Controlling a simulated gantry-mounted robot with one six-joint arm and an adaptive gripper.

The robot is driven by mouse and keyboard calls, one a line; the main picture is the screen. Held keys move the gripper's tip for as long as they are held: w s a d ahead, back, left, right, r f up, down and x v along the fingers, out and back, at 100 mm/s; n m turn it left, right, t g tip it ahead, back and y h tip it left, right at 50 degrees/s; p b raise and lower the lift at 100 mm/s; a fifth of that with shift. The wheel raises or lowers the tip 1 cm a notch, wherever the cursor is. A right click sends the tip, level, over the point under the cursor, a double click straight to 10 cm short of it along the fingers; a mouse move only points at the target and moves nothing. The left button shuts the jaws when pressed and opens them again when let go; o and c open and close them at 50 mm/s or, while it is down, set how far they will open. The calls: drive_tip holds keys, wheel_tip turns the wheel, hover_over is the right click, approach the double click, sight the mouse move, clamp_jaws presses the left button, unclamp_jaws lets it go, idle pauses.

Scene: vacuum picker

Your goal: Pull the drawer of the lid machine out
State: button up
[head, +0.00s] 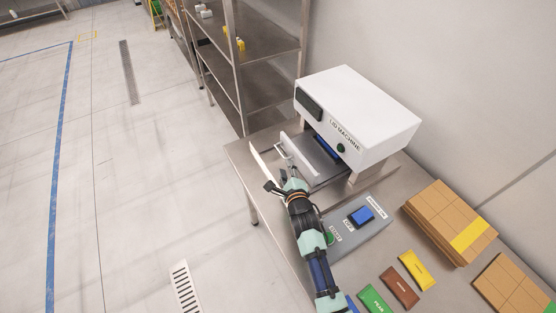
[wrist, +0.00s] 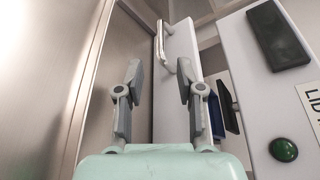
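The lid machine (head: 358,112) is a white box with a black panel and a green button on the metal table. Its drawer (head: 313,163) sticks out of the opening under the box, a grey tray with an upright white front. In the wrist view the white drawer front (wrist: 184,55) carries a pale bar handle (wrist: 162,45). My gripper (wrist: 160,78) is open and empty, its two fingers apart. The handle lies ahead of the fingertips, roughly in line with the gap between them. In the head view my gripper (head: 281,172) is close to the drawer front; contact is unclear.
Coloured packets (head: 399,287) and stacked cardboard boxes (head: 450,222) lie towards the right. A metal shelf (head: 262,65) stands behind the table. The floor at left is clear.

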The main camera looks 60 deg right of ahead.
sight(282, 156)
drive_tip(key=shift+w+d, duration=0.1)
drive_tip(key=shift+d, duration=0.1)
drive_tip(key=b+x, duration=0.2)
drive_tip(key=x, duration=0.5)
drive_tip(key=shift+w, duration=0.1)
clamp_jaws()
